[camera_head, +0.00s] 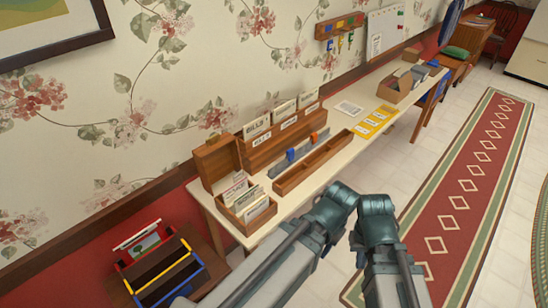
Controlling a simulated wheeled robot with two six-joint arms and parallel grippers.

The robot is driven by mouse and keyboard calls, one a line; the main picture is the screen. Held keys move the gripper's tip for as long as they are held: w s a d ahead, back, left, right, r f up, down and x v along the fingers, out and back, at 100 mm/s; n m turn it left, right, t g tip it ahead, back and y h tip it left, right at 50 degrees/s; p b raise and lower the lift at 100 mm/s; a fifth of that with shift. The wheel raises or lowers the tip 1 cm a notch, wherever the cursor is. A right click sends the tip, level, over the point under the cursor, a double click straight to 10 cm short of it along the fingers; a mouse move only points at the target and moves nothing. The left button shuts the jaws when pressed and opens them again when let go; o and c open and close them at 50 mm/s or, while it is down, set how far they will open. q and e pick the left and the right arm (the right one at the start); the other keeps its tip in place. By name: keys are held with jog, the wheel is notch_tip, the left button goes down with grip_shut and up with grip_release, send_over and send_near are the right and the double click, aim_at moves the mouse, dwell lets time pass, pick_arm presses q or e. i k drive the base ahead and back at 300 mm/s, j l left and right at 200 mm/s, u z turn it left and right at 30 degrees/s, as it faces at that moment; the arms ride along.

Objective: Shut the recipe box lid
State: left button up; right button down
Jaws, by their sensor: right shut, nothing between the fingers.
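The recipe box (247,208) is a brown wooden box of upright cards on the left end of the long table. Its lid (215,163) stands open, tilted up at the back of the box on the wall side. Cards with tabs show inside the box. My right gripper (377,213) is at lower centre, to the right of the box and apart from it. It is shut and empty, though its fingers are hard to make out. My left gripper cannot be made out in this view.
A wooden card rack (283,133) stands behind the recipe box. A long wooden tray (312,163) lies to its right, with yellow cards (376,121) and an open box (400,88) farther along. A small rack (165,272) stands lower left. A red rug (462,195) lies on the floor.

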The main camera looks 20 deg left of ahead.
aim_at(220, 156)
jog(key=j+u, duration=0.15)
jog(key=u, duration=1.1)
